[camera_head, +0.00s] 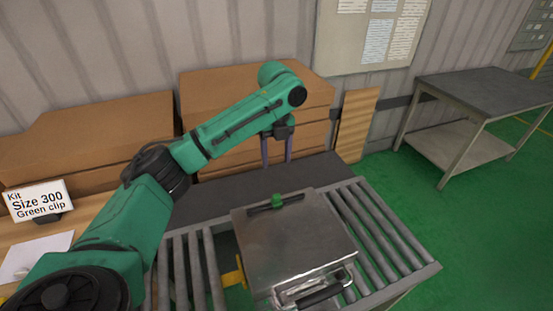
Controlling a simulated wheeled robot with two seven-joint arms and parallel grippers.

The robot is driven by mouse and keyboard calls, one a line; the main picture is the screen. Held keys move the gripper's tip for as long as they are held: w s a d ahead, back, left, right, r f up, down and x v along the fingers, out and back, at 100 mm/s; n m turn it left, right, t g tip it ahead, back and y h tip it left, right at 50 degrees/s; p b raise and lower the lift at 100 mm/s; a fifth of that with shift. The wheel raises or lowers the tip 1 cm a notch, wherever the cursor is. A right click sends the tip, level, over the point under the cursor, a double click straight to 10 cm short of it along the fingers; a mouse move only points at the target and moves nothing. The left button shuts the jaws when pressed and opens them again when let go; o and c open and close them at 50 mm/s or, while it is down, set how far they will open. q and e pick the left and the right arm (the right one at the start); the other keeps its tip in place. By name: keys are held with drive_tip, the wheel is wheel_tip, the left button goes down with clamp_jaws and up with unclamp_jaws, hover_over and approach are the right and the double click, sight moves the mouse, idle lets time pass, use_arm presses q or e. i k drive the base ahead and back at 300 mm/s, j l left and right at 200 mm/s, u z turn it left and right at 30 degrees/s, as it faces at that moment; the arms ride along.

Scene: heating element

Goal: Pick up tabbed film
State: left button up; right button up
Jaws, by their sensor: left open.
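My left gripper (276,158) is open, its two fingers pointing down with a gap between them. It hangs above or in front of the dark surface (230,190) behind the metal case, with nothing visible between its fingers. I cannot make out a tabbed film for certain. A flat metal case (295,245) with a black handle at its front lies on the roller conveyor (385,235). A small green clip (278,201) sits at the case's back edge. My right gripper is out of view.
Brown cardboard boxes (100,125) stand along the back wall. At left are a sign reading "Kit Size 300 Green clip" (38,202) and a white sheet (35,252). A yellow part (234,276) is beside the case.

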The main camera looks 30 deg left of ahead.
sight(21, 258)
drive_tip(key=k, duration=2)
